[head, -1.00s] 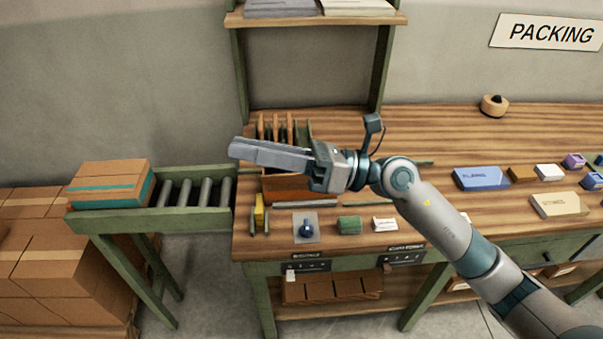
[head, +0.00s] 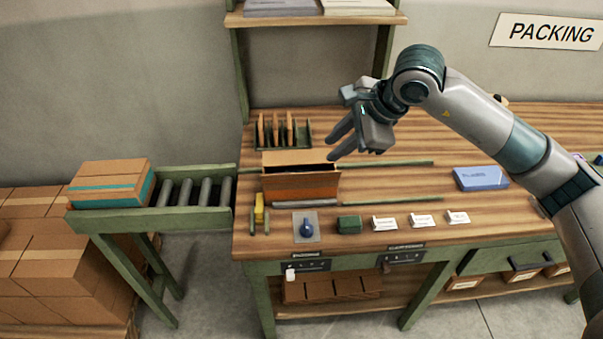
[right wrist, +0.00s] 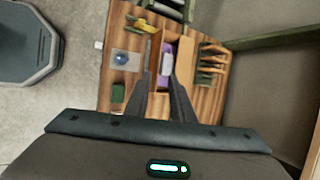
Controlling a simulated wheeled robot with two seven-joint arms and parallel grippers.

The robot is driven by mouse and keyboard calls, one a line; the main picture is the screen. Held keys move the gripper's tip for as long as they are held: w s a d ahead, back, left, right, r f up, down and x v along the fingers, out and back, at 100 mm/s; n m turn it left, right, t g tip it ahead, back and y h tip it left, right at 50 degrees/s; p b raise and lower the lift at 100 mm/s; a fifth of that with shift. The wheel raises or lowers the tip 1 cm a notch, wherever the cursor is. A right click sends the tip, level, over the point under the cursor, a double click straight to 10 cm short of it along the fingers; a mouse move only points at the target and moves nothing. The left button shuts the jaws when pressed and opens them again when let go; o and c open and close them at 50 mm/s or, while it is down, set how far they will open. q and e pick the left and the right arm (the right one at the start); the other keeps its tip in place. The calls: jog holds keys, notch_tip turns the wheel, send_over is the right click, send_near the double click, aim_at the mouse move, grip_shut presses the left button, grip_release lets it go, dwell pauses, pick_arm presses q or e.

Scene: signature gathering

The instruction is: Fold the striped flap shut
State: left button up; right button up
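An open cardboard box (head: 300,187) stands on the bench, with a tan flap (head: 298,158) raised at its back and a dark gap along its top. Its front is orange-brown; I cannot make out stripes on any flap. In the right wrist view the box (right wrist: 186,62) is open, with purple and a pale item (right wrist: 167,64) inside. My right gripper (head: 331,149) is open and empty, just above the box's right end. In the right wrist view its two fingers stand apart over the box. My left gripper is not in view.
A rack with upright brown dividers (head: 282,131) stands behind the box. A blue item on a grey pad (head: 306,228), a green block (head: 349,224) and several white cards line the front edge. A roller conveyor (head: 188,194) adjoins at left. Bench right of the box is fairly clear.

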jog(key=shift+f, duration=0.1)
jog(key=p, duration=0.7)
send_near(302, 174)
jog(key=x, duration=0.9)
jog(key=shift+x, duration=0.75)
jog(key=shift+d, duration=0.1)
jog(key=shift+c, duration=0.6)
jog(key=shift+w, duration=0.1)
grip_shut()
